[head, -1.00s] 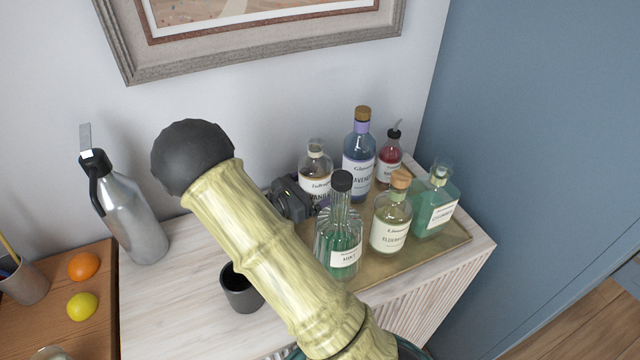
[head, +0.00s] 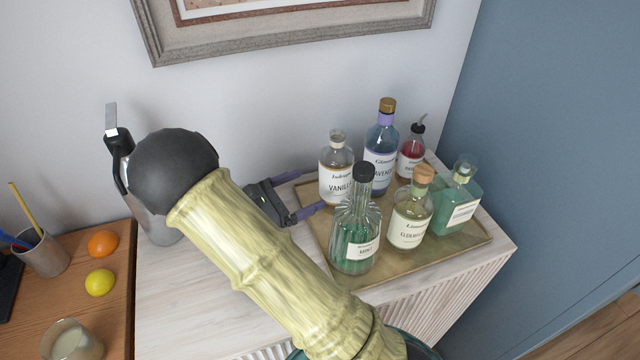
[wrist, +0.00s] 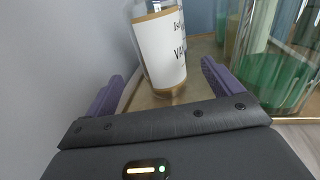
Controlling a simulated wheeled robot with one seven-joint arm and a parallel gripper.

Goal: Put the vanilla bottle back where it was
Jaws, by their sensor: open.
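The vanilla bottle (head: 337,170) stands upright on the back left part of the gold tray (head: 389,277). It is clear glass with a white label and also shows in the wrist view (wrist: 162,50), ahead of my gripper. My gripper (head: 304,194) is open, with its purple fingers pointing toward the bottle from the left. In the wrist view the fingers (wrist: 163,92) are spread wide, the bottle's base lies just beyond and between them, and nothing is held.
The mint bottle (head: 355,235) stands in front of the vanilla bottle. The lavender bottle (head: 381,150), a red bottle (head: 411,152), the elderflower bottle (head: 410,218) and a green bottle (head: 456,200) share the tray. The wall is close behind. A steel flask (head: 158,228) stands left.

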